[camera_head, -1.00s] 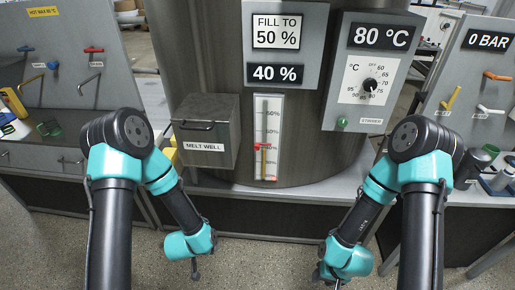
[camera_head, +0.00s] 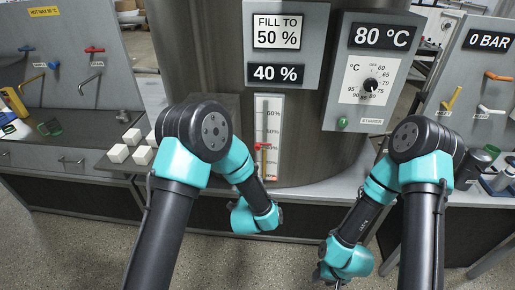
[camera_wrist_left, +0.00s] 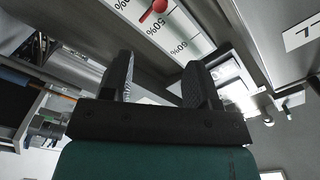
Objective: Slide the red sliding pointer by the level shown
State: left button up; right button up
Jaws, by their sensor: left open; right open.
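The red sliding pointer (camera_head: 262,147) sits on the white level scale (camera_head: 277,104), near the 40 % mark. A sign (camera_head: 277,31) reads FILL TO 50 %, and the display (camera_head: 276,74) below it reads 40 %. In the left wrist view, a red knob (camera_wrist_left: 159,5) shows on the scale at the top, beyond my fingers. My left gripper (camera_wrist_left: 157,82) is open and empty there, apart from the knob; its fingers are hard to see in the head view. My right gripper (camera_head: 325,274) hangs low at the lower right of the head view, away from the scale.
Several white cubes (camera_head: 118,153) lie on the ledge left of my left arm, which hides most of the melt well box. A stirrer panel (camera_head: 369,80) with a dial and an 80 °C display stands right of the scale. A panel with taps (camera_head: 475,90) is further right.

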aim_at(257, 148)
pick_arm(q)
jog(key=shift+w, duration=0.1)
jog(key=w, duration=0.5)
jog(key=w+d, duration=0.1)
jog(key=w, duration=1.1)
jog(key=shift+w+d, duration=0.1)
jog(key=shift+d, duration=0.25)
grip_shut()
